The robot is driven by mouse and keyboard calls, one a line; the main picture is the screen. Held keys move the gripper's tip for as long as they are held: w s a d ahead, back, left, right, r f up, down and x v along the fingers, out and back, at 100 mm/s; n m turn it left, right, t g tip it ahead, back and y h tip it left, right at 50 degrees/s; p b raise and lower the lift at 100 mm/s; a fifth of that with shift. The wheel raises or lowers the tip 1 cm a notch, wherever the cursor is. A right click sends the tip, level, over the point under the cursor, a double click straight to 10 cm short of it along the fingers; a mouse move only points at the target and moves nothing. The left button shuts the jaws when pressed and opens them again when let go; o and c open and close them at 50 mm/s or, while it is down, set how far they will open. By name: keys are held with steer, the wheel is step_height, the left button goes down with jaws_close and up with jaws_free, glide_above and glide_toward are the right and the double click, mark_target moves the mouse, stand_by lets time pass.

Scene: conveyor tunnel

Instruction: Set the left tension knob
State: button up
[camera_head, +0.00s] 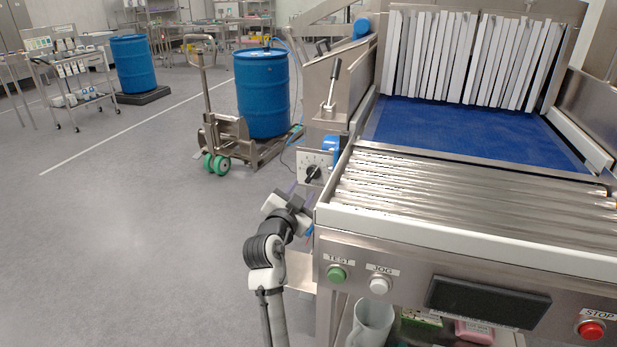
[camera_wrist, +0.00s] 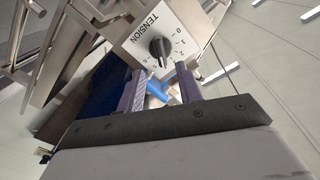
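The tension knob (camera_head: 313,173) is a black knob on a small white dial plate, on the left side of the conveyor frame. In the wrist view the knob (camera_wrist: 159,48) shows beside the word TENSION, with numbers around it. Its exact setting is too small to read surely. My gripper (camera_head: 303,194) is just below and in front of the plate in the head view. In the wrist view my gripper (camera_wrist: 160,82) has its two purple fingers apart with a clear gap. The knob lies beyond the fingertips, roughly in line with the gap, and does not appear gripped.
The conveyor's rollers (camera_head: 440,195) and blue belt (camera_head: 460,128) lie to the right, with a strip curtain (camera_head: 470,55) behind. TEST (camera_head: 337,273), JOG (camera_head: 380,285) and STOP (camera_head: 591,330) buttons are on the front panel. A lever (camera_head: 332,83) stands above the plate. Open floor is left.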

mark_target(310, 178)
steer(key=p+x, duration=0.1)
steer(key=x, duration=0.5)
steer(key=shift+w, duration=0.3)
jaws_close()
